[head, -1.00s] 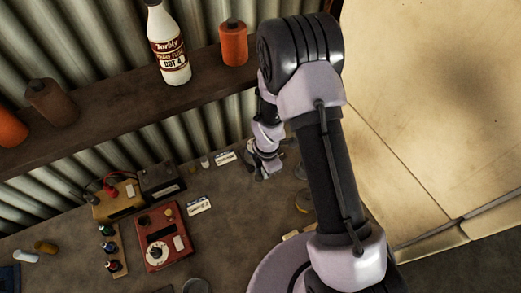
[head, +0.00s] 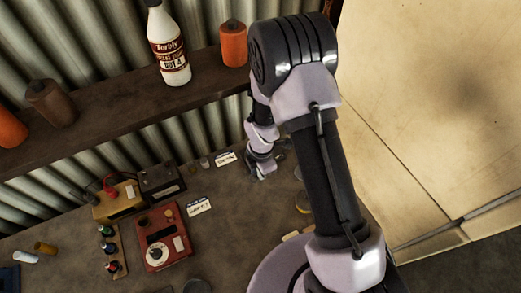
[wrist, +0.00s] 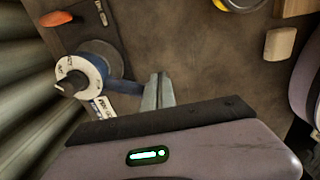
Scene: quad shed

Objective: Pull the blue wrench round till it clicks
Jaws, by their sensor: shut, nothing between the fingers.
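My gripper (wrist: 158,92) is shut and empty, with its fingers together over the bench in the wrist view. In the head view my gripper (head: 258,172) is low over the bench, beyond the big arm link. Left of the fingers in the wrist view is a blue-grey round body (wrist: 122,62) with a white marked ring (wrist: 78,68) on it. In the head view my arm hides part of this area.
A label card (head: 225,159) lies left of my gripper, another card (head: 199,206) nearer. A red box (head: 165,240) and a yellow box (head: 117,200) stand farther left. The shelf (head: 110,112) with a white bottle (head: 168,45) runs behind. Bare bench (wrist: 205,55) lies right of the fingers.

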